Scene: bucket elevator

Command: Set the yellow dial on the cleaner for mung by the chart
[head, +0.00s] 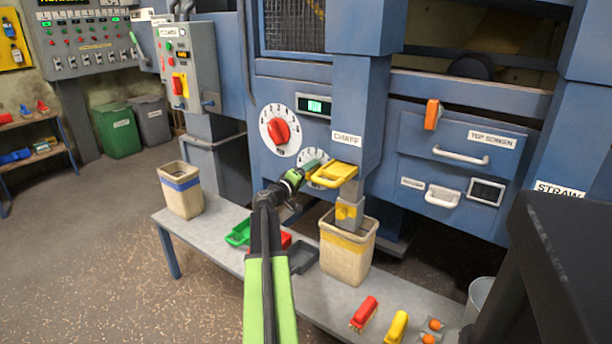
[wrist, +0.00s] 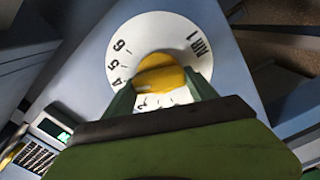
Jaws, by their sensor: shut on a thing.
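The yellow dial (wrist: 162,73) sits on a round white face (wrist: 150,30) in the wrist view. Its face bears AIR, 1, 4, 5 and 6, with other marks partly covered. My gripper (wrist: 160,88) is shut on the yellow dial, one finger on each side. Which number the dial points to I cannot tell. In the head view my gripper (head: 308,167) reaches the lower white dial face (head: 314,155) on the blue cleaner (head: 275,80); the yellow knob is hard to make out there. No readable chart shows.
A yellow handle (head: 335,174) under the CHAFF label juts out close to my gripper's right. Below is a grey bench (head: 215,235) with a yellow-banded bin (head: 347,250) and scoops.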

